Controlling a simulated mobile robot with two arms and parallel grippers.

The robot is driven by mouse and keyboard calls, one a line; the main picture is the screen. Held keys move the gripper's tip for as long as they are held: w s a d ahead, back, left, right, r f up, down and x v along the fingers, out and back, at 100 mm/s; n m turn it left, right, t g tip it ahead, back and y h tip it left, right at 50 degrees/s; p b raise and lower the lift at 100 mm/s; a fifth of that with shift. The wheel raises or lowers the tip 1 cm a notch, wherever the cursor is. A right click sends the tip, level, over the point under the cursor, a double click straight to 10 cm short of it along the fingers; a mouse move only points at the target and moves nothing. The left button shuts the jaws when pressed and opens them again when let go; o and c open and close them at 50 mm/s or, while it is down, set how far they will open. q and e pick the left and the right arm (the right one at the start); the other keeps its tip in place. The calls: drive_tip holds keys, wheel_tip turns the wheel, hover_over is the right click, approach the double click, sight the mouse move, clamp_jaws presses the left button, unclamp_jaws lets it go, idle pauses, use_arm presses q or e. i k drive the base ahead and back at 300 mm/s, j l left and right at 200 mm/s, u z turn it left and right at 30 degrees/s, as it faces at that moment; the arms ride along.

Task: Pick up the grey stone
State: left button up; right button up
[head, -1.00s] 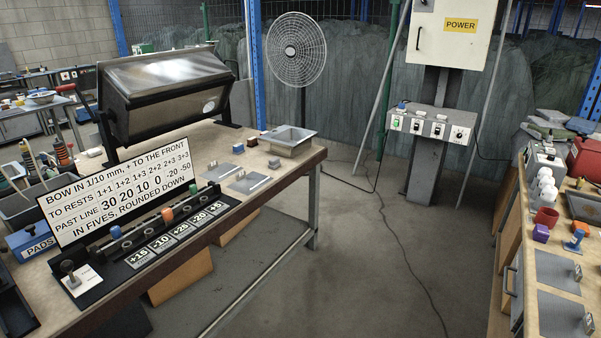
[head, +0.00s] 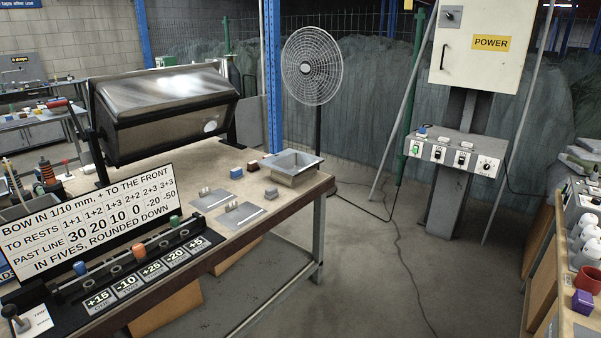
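A small grey block (head: 271,193), which looks like the grey stone, sits on the left workbench (head: 303,196) in front of the metal tray (head: 296,172). A blue block (head: 236,173) and a dark red-brown block (head: 253,166) sit behind it, to its left. Neither of my grippers is in the head view.
Two flat metal plates (head: 240,213) lie left of the grey block. A sign board (head: 90,220) and a rail with coloured blocks (head: 150,252) stand at the bench front. A cluttered second bench (head: 583,318) is at right.

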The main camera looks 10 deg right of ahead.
sight(270, 193)
drive_tip(key=i+u, duration=0.25)
drive_tip(key=i, duration=0.35)
drive_tip(key=i+l+u, duration=0.25)
drive_tip(key=i, duration=0.35)
